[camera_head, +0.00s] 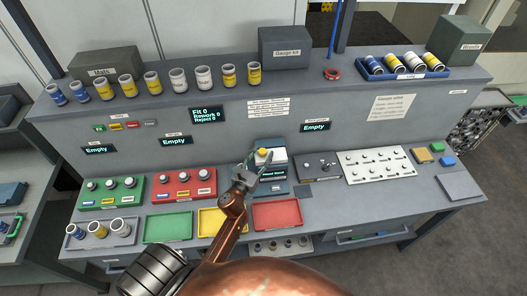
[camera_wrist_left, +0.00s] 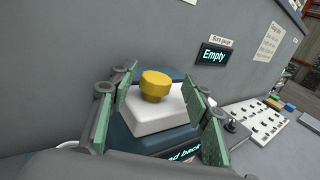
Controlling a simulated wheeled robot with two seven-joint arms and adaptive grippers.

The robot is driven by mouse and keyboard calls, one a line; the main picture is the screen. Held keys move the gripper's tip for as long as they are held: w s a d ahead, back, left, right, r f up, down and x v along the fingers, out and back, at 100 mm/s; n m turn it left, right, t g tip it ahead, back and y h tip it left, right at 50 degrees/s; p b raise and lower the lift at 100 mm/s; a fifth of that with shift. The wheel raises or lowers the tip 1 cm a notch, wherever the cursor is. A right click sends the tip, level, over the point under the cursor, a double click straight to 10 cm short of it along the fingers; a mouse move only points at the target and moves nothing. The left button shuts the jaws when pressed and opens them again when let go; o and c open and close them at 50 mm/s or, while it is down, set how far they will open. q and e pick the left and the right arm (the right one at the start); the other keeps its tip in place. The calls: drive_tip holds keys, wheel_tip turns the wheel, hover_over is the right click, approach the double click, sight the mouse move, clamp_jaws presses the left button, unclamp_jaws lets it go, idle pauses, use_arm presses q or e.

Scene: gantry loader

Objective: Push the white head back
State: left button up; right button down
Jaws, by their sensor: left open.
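The white head (camera_head: 279,156) is a white block with a yellow knob (camera_head: 263,152) on top. It sits on a dark blue station (camera_head: 271,188) at the middle of the bench. In the left wrist view the white head (camera_wrist_left: 160,117) and its yellow knob (camera_wrist_left: 155,84) show up close. A lit label below it reads in part "ad back". Whether the pads touch the head I cannot tell. My right gripper is not in view.
A grey panel (camera_head: 225,140) stands behind the head, with an "Empty" display (camera_head: 315,127). A control box (camera_head: 320,167) and a white pegged board (camera_head: 377,166) lie to the right. Red (camera_head: 277,213) and yellow (camera_head: 215,222) trays lie in front.

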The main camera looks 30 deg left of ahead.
use_arm(q)
drive_tip(key=s+d, duration=0.1)
drive_tip(key=s, duration=0.8)
drive_tip(key=shift+s, duration=0.4)
